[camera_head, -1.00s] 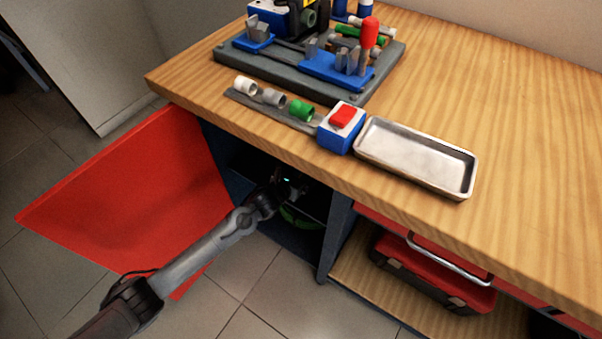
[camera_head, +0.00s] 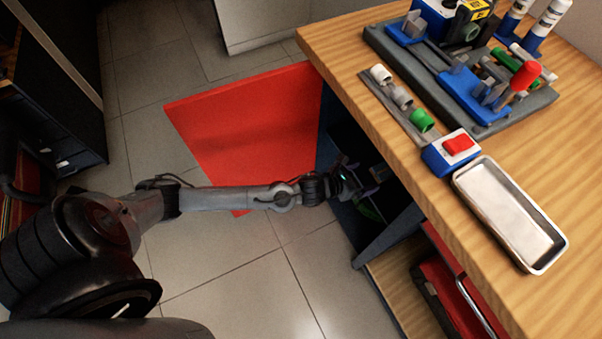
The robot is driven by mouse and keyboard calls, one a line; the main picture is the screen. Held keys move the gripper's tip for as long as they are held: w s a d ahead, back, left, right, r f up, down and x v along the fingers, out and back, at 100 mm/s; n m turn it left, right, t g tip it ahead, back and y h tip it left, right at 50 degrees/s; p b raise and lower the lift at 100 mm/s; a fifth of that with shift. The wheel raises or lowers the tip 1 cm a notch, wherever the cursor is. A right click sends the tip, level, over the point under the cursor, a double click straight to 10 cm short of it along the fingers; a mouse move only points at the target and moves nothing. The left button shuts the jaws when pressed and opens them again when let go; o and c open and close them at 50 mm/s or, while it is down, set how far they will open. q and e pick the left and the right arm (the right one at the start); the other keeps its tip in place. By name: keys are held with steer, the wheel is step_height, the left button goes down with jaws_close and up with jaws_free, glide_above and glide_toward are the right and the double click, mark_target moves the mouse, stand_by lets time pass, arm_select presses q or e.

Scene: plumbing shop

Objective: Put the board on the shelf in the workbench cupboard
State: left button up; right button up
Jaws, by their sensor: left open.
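The workbench cupboard (camera_head: 330,135) is under the left end of the bench, with its red door (camera_head: 250,130) swung wide open. My left arm reaches past the door into the dark opening. My left gripper (camera_head: 368,184) is open just inside the opening, small and dark against the interior. A green thing (camera_head: 370,211) shows below it. The shelf is mostly hidden by the benchtop, my gripper and shadow. I cannot make out a board in the cupboard for certain. My right gripper is not in view.
On the wooden benchtop (camera_head: 410,165) are a dark base (camera_head: 385,43) with tools, a strip of pipe fittings (camera_head: 403,98), a blue box with a red button (camera_head: 452,152) and an empty metal tray (camera_head: 510,212). A red case (camera_head: 437,283) sits lower right. Floor is clear in front.

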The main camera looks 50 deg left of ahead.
arm_select(q)
steer(key=s+d+n+g+y, duration=0.2)
steer(key=s+d+n+g, duration=0.2)
steer(key=s+n, duration=0.95)
steer(key=s+a+r+n+g, duration=0.1)
steer(key=s+a+n+g, duration=0.1)
steer(key=s+n, duration=0.5)
steer(key=s+a+r+n+g+y, duration=0.1)
steer(key=s+a+r+n+g, duration=0.1)
steer(key=s+n, duration=0.6)
steer(key=a+n+g, duration=0.1)
steer(key=n, duration=0.6)
steer(key=shift+a+r, duration=0.25)
steer(key=shift+r, duration=0.1)
